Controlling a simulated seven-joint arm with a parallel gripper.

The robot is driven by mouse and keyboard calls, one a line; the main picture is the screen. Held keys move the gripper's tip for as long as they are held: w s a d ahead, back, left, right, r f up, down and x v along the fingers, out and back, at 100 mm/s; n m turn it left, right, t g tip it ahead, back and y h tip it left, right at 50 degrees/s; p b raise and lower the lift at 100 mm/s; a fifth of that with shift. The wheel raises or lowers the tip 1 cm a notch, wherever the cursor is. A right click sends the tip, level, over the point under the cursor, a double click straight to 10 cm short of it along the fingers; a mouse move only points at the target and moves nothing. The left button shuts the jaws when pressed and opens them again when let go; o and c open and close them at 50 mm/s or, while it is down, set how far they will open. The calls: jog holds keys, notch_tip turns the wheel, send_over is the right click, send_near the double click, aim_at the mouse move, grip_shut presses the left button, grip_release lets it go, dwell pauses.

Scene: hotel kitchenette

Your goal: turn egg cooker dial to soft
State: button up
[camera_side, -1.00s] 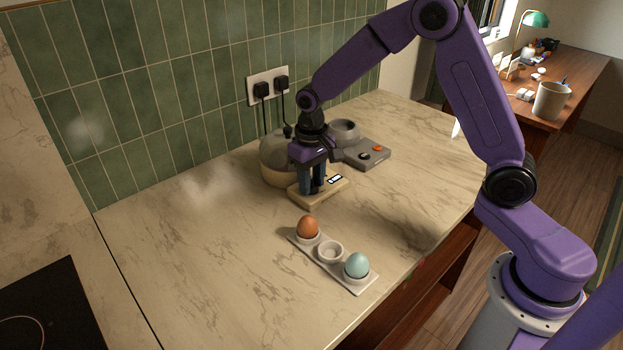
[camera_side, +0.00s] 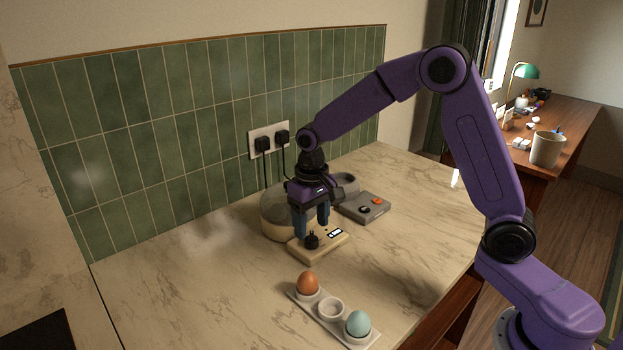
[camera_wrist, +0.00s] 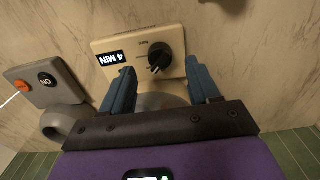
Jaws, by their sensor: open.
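The egg cooker has a cream control base (camera_side: 333,247) in front of a domed, cream-bottomed pot (camera_side: 270,222). A black dial (camera_side: 312,241) stands on the base, and the dial also shows in the wrist view (camera_wrist: 160,58). A display (camera_wrist: 110,58) beside it reads "4 MIN". Small marks around the dial are too small to read, so its setting is unclear. My gripper (camera_side: 312,229) is open, pointing down just above the dial. In the wrist view its blue fingers lie on either side of the dial, apart from it.
An egg tray (camera_side: 333,320) with a brown egg (camera_side: 307,283) and a blue egg (camera_side: 358,323) lies in front. Plugs (camera_side: 270,142) hang at the wall. The left counter is clear.

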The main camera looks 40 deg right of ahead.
aim_at(312, 235)
notch_tip(312, 235, up, 14)
dwell(0.4)
jog(key=shift+f, duration=0.1)
jog(key=s+a+f+n, duration=0.2)
jog(key=s+n, duration=0.1)
jog(key=s, duration=0.5)
jog(key=s+a+f+n, duration=0.1)
jog(key=s+n, duration=0.2)
jog(key=s, duration=0.4)
jog(key=s+d+f+n, duration=0.2)
jog(key=s+n, duration=0.1)
jog(key=s, duration=0.5)
jog(key=s+d+f+n, duration=0.3)
jog(key=s, duration=0.5)
jog(key=shift+s+f+n, duration=0.2)
jog(key=shift+s+n, duration=0.1)
